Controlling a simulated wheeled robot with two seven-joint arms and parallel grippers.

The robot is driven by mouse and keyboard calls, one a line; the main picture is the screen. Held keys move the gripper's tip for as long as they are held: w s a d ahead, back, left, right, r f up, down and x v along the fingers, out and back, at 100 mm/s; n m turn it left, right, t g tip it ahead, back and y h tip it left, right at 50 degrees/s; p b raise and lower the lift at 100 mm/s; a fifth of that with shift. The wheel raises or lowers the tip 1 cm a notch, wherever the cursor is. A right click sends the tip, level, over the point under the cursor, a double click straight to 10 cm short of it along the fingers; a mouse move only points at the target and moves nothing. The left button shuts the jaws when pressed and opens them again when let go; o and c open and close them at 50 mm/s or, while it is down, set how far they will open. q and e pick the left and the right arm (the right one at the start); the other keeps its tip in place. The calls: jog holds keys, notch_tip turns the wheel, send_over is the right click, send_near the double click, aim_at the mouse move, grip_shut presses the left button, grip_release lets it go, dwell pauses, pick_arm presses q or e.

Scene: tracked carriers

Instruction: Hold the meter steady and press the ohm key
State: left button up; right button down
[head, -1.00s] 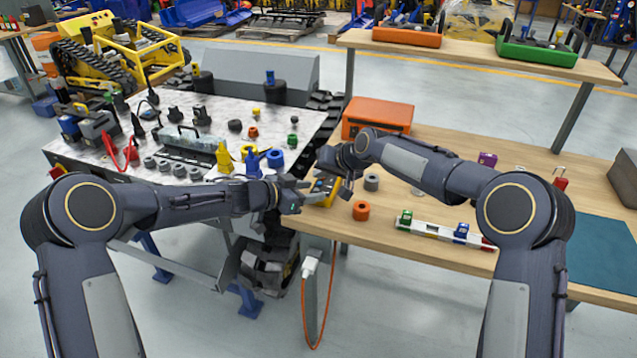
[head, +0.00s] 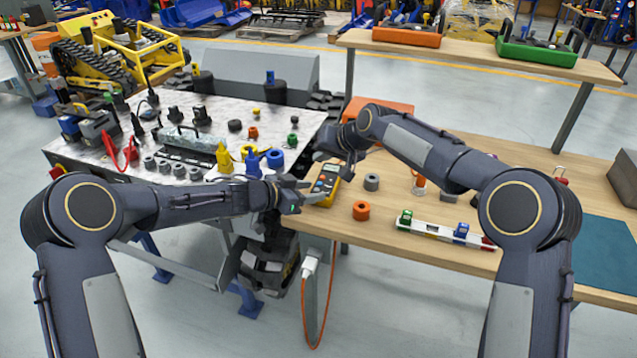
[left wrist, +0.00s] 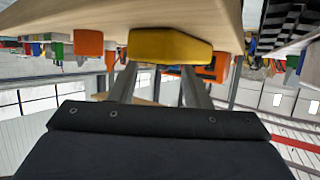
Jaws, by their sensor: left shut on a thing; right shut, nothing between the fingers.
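The yellow meter (head: 329,176) lies at the left edge of the wooden bench, its dark face with small keys turned up. The keys are too small to read. My left gripper (head: 310,194) is shut on the meter's near end. In the left wrist view the meter's yellow end (left wrist: 170,46) sits between the two fingers (left wrist: 160,80). My right gripper (head: 343,165) is shut and empty, just above and beyond the meter's far end. It looks apart from the face, though the exact gap cannot be told.
A white level-like bar (head: 445,231) lies farther right. An orange box (head: 400,106) is behind my right arm. An orange cable (head: 305,310) hangs below the bench edge.

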pick_arm(q)
jog(key=shift+s+d+f, duration=0.2)
jog(key=shift+f, duration=0.1)
jog(key=o, duration=1.3)
jog(key=shift+w, duration=0.15)
pick_arm(e)
jog(key=shift+d+f, duration=0.1)
pick_arm(q)
jog(key=shift+r, duration=0.1)
